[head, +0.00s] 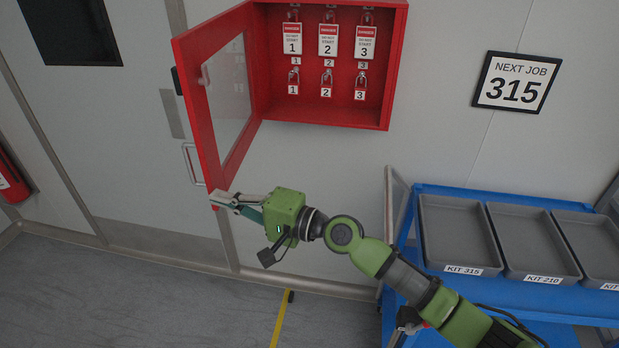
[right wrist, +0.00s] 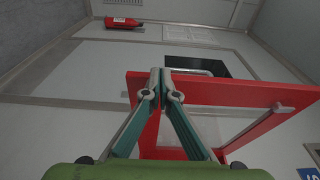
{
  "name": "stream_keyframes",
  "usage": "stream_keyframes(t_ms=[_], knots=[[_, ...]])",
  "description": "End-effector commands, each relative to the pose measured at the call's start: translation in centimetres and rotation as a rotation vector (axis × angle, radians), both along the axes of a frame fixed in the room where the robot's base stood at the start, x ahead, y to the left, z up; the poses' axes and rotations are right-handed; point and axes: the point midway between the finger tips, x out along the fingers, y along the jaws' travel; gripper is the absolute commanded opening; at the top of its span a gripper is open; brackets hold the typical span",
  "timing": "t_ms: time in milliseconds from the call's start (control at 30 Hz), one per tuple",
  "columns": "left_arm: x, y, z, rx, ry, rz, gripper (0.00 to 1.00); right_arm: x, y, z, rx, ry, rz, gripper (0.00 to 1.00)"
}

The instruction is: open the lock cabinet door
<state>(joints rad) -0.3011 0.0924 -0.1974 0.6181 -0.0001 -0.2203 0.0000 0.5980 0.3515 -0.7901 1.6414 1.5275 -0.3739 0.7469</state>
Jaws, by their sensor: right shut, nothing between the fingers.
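The red lock cabinet (head: 327,119) hangs on the wall in the head view. Its framed door (head: 187,80) with a clear pane stands swung open to the left, a wide gap from the cabinet body. Inside hang several numbered padlocks and red-and-white tags. My right gripper (head: 220,200) is shut and empty at the lower corner of the door. In the right wrist view the closed fingertips (right wrist: 161,80) overlap the red door frame (right wrist: 215,90); I cannot tell whether they touch it. My left gripper is not in view.
A blue cart (head: 440,188) with grey kit trays stands at the right. A "NEXT JOB 315" sign (head: 516,82) is on the wall. A fire extinguisher (head: 10,180) is at the far left. The floor at lower left is clear.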

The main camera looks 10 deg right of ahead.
Motion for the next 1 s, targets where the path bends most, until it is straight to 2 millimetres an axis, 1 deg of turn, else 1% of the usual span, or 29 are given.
stream_keyframes(t_ms=[33,100,200,300,400,500,600,800,1000], knots=[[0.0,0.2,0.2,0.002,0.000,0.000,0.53,0.3,1.7,0.3,0.005,0.001,0.003,0.00],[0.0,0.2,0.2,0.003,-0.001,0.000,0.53,0.7,3.7,0.1,0.005,0.001,0.003,0.00],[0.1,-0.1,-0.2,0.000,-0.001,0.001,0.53,1.4,6.2,0.0,0.004,0.001,0.002,0.00],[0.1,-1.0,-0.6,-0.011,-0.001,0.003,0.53,2.1,8.2,-0.2,0.003,0.001,0.001,0.00],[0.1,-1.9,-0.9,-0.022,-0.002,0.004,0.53,2.7,9.8,-0.2,0.002,0.001,0.001,0.00],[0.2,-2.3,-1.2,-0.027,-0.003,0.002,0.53,3.2,10.8,-0.2,0.000,0.000,0.001,0.00],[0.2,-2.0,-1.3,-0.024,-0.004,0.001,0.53,3.5,11.5,-0.2,0.000,0.001,0.000,0.00],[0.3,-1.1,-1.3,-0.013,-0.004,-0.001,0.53,3.8,11.9,-0.1,0.000,0.000,0.000,0.00],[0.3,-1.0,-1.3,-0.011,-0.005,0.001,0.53,3.8,11.9,-0.1,0.000,0.000,0.000,0.00]])
